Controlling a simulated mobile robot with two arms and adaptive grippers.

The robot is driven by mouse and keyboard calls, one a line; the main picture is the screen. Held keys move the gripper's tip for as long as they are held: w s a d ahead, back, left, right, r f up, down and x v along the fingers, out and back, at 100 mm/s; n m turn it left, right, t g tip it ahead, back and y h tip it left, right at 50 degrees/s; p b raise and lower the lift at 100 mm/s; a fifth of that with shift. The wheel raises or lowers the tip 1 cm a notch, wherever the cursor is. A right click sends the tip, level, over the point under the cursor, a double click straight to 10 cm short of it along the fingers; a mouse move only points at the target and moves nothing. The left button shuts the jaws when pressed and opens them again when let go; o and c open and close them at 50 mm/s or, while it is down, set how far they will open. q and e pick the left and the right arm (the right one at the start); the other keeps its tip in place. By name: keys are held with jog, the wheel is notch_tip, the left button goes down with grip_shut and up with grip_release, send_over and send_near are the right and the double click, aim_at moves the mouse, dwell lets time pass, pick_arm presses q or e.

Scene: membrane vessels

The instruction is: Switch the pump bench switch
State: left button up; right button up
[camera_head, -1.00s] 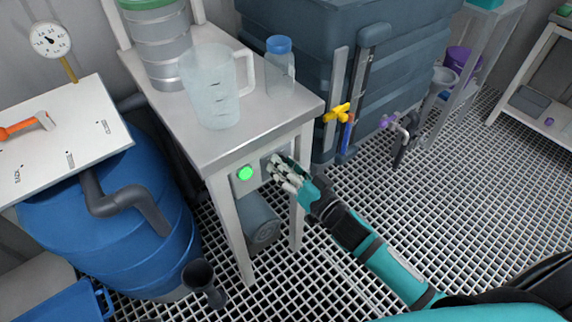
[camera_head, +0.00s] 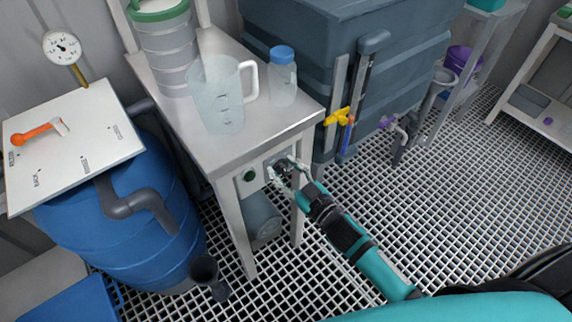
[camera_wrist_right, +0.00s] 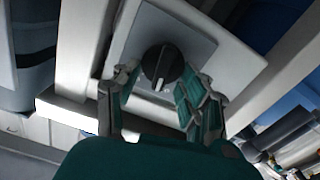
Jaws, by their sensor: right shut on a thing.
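The pump bench switch is a black rotary knob with a white pointer line; it shows in the right wrist view (camera_wrist_right: 162,66) on a pale square plate (camera_wrist_right: 190,38). Its pointer is nearly upright in that view, slightly tilted. My right gripper (camera_head: 281,172) is at the bench's front panel, with its fingers on both sides of the knob and shut on it. In the head view the fingers largely cover the knob. My left gripper is not in view.
The bench (camera_head: 240,145) carries a clear jug (camera_head: 222,100), a blue-capped bottle (camera_head: 283,80) and a stacked cylindrical vessel (camera_head: 165,50). A blue barrel (camera_head: 140,235) stands left. A grey tank (camera_head: 350,70) with a yellow valve handle (camera_head: 338,116) stands right. The grating floor is open at right.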

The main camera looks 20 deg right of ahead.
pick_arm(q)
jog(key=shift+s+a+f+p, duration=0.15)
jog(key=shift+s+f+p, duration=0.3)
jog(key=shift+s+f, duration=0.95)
pick_arm(e)
jog(key=shift+a+n, duration=0.15)
jog(key=shift+n, duration=1.75)
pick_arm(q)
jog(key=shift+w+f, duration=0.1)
pick_arm(e)
jog(key=o, duration=1.1)
jog(key=shift+s+f, duration=0.1)
jog(key=v, duration=1.2)
